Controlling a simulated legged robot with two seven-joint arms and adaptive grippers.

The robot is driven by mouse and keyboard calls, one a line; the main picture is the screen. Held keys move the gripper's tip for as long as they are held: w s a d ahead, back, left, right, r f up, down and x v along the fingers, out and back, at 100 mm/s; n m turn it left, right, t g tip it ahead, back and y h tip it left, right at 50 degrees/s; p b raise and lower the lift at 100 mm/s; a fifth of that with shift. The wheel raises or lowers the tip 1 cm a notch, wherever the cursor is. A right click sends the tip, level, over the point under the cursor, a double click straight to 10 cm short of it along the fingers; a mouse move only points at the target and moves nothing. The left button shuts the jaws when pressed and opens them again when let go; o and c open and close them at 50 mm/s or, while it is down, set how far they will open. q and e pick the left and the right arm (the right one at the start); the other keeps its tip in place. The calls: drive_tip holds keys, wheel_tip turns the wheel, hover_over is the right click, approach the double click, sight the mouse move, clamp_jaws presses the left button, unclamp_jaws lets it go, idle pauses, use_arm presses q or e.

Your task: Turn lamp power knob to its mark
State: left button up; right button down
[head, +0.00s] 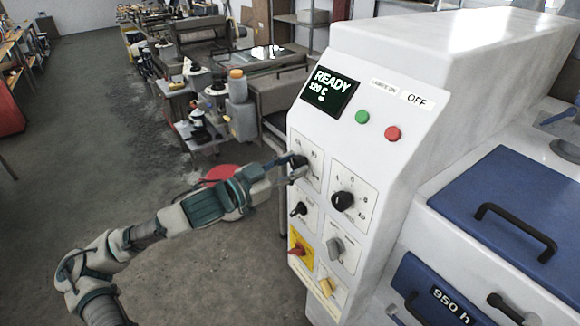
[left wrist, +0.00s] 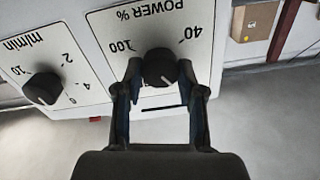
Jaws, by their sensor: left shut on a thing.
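The lamp power knob is a round black dial on a white plate marked "POWER %", with 100 and 40 readable. In the left wrist view the knob (left wrist: 160,68) sits between the two fingers of my left gripper (left wrist: 160,80), which is shut on it. That view is upside down. A pale pointer line on the knob is hard to make out. In the head view my left gripper (head: 293,168) covers most of the knob at the upper left of the control panel (head: 312,225). My right gripper is not in view.
Right of it is another black dial (head: 343,200), marked m/min. Below are a black switch (head: 298,210), a grey knob (head: 335,246), a red handle (head: 297,250) and a yellow knob (head: 327,287). The display (head: 330,94) reads READY. Open floor (head: 120,190) lies left.

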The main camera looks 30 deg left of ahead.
use_arm(q)
drive_tip(key=shift+w+a+n, duration=0.1)
drive_tip(key=shift+n, duration=0.6)
drive_tip(key=shift+f, duration=0.1)
drive_tip(key=o, duration=1)
drive_tip(key=shift+o, duration=0.7)
drive_tip(key=shift+w+f, duration=0.15)
drive_tip(key=shift+w, duration=0.2)
drive_tip(key=shift+s, duration=0.25)
drive_tip(key=shift+v, duration=0.8)
drive_tip(key=v, duration=1)
drive_tip(key=shift+a, duration=0.1)
